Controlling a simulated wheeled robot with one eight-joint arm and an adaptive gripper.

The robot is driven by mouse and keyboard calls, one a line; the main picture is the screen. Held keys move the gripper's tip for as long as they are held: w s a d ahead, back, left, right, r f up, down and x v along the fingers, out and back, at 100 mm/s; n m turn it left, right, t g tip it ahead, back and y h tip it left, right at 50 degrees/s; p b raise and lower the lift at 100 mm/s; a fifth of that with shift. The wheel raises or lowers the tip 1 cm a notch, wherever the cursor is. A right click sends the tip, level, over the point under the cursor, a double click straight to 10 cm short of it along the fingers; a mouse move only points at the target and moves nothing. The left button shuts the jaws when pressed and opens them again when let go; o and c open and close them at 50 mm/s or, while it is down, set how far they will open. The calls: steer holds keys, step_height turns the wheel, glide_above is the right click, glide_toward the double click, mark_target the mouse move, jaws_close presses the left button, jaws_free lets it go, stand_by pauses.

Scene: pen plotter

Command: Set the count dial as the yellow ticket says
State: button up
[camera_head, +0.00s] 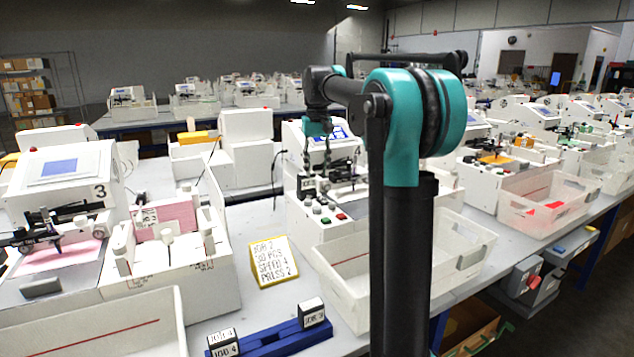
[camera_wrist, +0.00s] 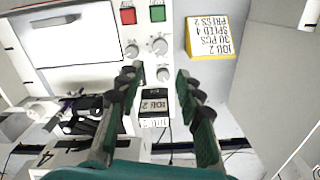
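The yellow ticket (camera_head: 272,262) stands on the table and reads JOB 2, 30 PCS, SPEED 4, PRESS 2. It shows upside down in the wrist view (camera_wrist: 207,38). Several grey knobs (camera_head: 318,208) sit on the white machine's panel; three (camera_wrist: 159,44) show in the wrist view. I cannot read which is the count dial. My gripper (camera_head: 317,172) is open above the panel. In the wrist view its fingers (camera_wrist: 156,76) are apart, with a black JOB 2 block (camera_wrist: 155,104) between them, seated in the panel. One knob (camera_wrist: 163,74) lies near the fingertips.
A red button (camera_wrist: 128,16) and a green button (camera_wrist: 157,13) lie beyond the knobs. A blue rack (camera_head: 270,340) holds JOB 4 (camera_head: 223,343) and JOB 3 (camera_head: 311,312) blocks. A white bin (camera_head: 350,268) stands in front of the machine.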

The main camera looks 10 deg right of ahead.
mark_target(317, 207)
step_height(317, 207, up, 5)
steer(key=n, duration=0.5)
step_height(317, 207, down, 18)
steer(key=shift+r, duration=0.2)
jaws_close()
steer(key=shift+m, duration=0.3)
